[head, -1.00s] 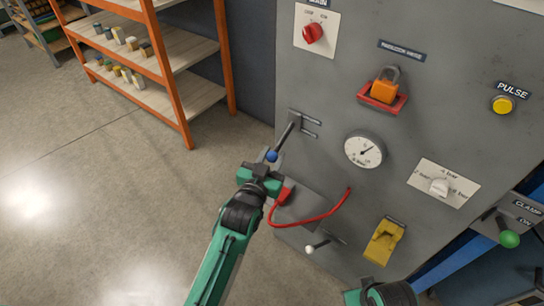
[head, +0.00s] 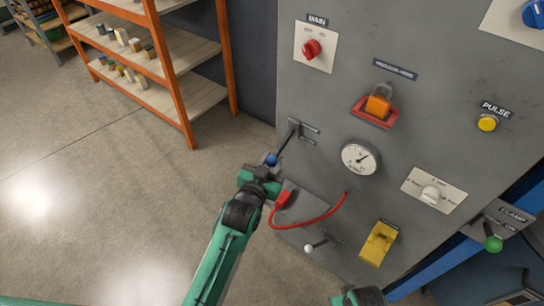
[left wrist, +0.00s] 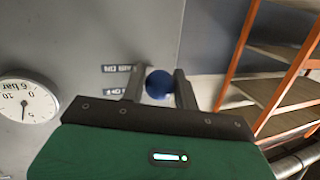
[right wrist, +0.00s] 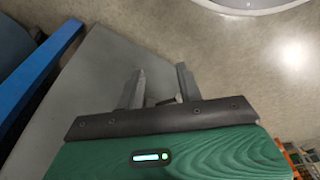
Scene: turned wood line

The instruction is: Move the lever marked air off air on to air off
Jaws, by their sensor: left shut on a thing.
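The air lever is a dark rod (head: 285,143) with a blue ball knob (head: 271,160), on the left part of the grey panel. It angles down and out from its mount, beside two small labels (head: 307,133). In the left wrist view the labels (left wrist: 117,68) appear upside down; the one higher in the picture seems to read AIR ON, the lower OFF. My left gripper (head: 266,164) is shut on the blue knob (left wrist: 159,84), which sits between its fingers. My right gripper (right wrist: 160,88) is open, with no held thing visible; only part of it shows low in the head view.
A gauge (head: 361,158), a red padlock mount (head: 374,113), a yellow flap (head: 379,243) and a red cable (head: 322,220) are on the panel near the lever. A white-knobbed lever (head: 309,248) is below. Orange shelving (head: 172,70) stands left; open floor lies between.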

